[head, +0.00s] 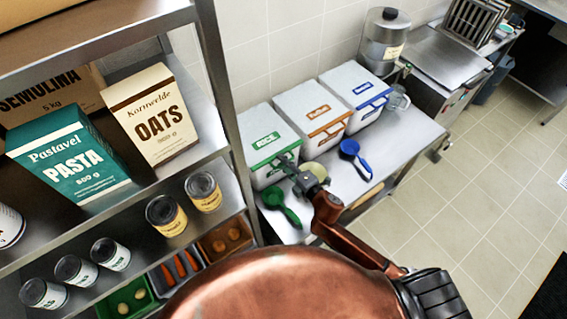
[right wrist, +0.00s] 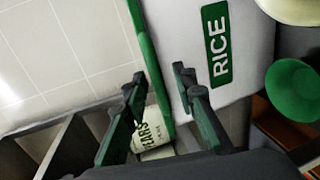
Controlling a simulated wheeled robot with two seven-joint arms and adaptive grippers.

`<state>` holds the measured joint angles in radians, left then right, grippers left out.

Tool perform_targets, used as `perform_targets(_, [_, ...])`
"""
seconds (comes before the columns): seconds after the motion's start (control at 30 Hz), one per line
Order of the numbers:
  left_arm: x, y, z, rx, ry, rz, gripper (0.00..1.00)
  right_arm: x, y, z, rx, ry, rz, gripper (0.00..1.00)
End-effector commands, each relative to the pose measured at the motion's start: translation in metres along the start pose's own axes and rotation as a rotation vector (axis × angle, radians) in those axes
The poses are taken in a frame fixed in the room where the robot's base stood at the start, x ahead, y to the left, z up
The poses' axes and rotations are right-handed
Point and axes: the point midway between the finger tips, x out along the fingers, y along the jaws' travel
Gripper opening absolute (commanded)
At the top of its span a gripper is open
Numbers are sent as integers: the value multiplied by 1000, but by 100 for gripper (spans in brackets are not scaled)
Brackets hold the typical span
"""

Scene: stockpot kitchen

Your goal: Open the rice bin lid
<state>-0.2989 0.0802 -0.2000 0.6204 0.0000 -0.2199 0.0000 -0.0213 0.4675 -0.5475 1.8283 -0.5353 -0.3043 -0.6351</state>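The rice bin (head: 264,177) is a white bin with a green-edged lid (head: 262,130) lettered RICE, leftmost of three bins on the steel counter. Its lid looks shut. My right gripper (head: 286,164) is at the bin's front right, by the green trim. In the right wrist view, its two fingers (right wrist: 159,88) are apart, either side of the green strip (right wrist: 147,55). I cannot tell whether they touch it. The white panel with the RICE label (right wrist: 217,45) is just right of the fingers. My left gripper is not in view.
Bins with orange (head: 313,108) and blue (head: 357,84) trim stand to the right. A green scoop (head: 279,204) and a blue scoop (head: 353,156) lie in front. A steel shelf with boxes, including pasta (head: 70,160), and cans (head: 166,215) stands close on the left.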

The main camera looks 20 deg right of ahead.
Motion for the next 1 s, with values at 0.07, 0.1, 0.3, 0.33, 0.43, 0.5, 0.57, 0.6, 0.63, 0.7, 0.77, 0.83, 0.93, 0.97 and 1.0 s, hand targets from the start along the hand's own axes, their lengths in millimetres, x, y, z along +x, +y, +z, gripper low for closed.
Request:
perform_targets(0.07, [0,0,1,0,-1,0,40,0,0,0,1,0,0,26])
perform_targets(0.1, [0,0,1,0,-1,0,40,0,0,0,1,0,0,26])
perform_targets(0.3, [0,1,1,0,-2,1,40,0,0,0,1,0,0,18])
perform_targets(0.33, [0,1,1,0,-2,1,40,0,0,0,1,0,0,16])
perform_targets(0.43, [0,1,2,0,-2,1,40,0,0,0,1,0,0,9])
perform_targets(0.5, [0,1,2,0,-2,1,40,0,0,0,2,0,0,4])
perform_targets(0.57, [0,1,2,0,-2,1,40,0,0,0,2,0,0,0])
perform_targets(0.6, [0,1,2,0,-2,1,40,0,0,0,2,0,0,0])
perform_targets(0.63, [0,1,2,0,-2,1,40,0,0,0,2,0,0,0])
perform_targets(0.7, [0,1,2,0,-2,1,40,0,0,0,2,0,-1,0])
perform_targets(0.77, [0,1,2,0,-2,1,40,0,0,0,2,0,-1,0])
perform_targets(0.83, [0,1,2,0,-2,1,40,0,0,0,2,0,-1,0])
perform_targets(0.93, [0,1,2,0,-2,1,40,0,0,0,2,0,-1,0])
perform_targets(0.97, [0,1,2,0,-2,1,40,0,0,0,2,0,-1,0])
perform_targets(1.0, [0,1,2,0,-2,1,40,0,0,0,2,-1,-1,0])
